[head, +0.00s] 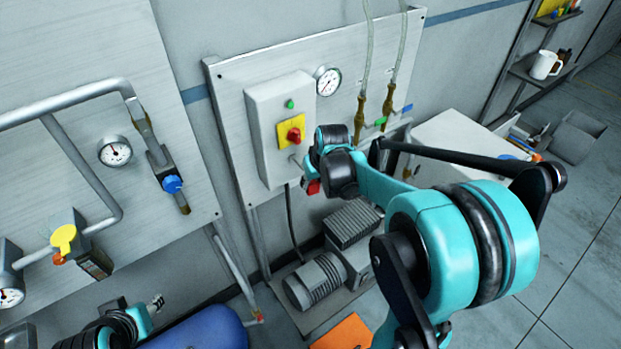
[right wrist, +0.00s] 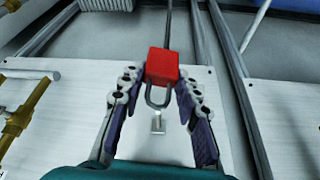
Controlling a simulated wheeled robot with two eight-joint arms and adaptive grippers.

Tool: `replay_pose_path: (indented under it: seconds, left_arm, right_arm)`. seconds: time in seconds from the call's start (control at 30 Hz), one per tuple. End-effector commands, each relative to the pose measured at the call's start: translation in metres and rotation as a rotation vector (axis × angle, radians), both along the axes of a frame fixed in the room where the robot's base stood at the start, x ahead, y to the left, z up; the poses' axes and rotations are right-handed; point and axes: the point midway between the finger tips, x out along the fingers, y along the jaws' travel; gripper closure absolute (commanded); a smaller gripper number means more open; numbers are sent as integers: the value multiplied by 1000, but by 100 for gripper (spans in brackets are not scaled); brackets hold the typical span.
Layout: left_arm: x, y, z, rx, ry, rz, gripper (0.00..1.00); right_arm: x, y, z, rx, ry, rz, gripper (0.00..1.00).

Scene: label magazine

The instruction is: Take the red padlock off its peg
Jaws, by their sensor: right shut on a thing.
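The red padlock (right wrist: 162,66) sits between the two fingers of my right gripper (right wrist: 160,88) in the right wrist view. The fingers are shut on its body from both sides. Its grey shackle points down in that picture, towards a small pale metal peg (right wrist: 158,124). I cannot tell whether the shackle is still around the peg. In the head view the padlock (head: 313,187) shows just under my right gripper (head: 312,172), in front of the grey control box (head: 270,110). My left gripper (head: 157,303) shows only partly at the bottom left; its fingers are unclear.
The control box carries a red knob (head: 294,134) on a yellow plate and a green button. A gauge (head: 328,81) and brass valves (head: 360,115) are close on the right. A motor (head: 316,281) and a blue tank (head: 200,330) stand below.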

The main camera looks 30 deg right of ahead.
Motion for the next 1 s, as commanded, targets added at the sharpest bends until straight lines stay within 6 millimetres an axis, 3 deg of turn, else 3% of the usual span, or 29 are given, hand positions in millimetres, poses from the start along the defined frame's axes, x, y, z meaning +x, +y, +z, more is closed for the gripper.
replay_pose_path:
  seconds: [0.5,1.0]
  left_arm:
    - [0,0,3,0,0,0,60]
    - [0,0,3,0,0,0,60]
  right_arm:
    - [-20,-3,0,0,0,-1,99]
    - [-21,-3,0,0,0,0,99]
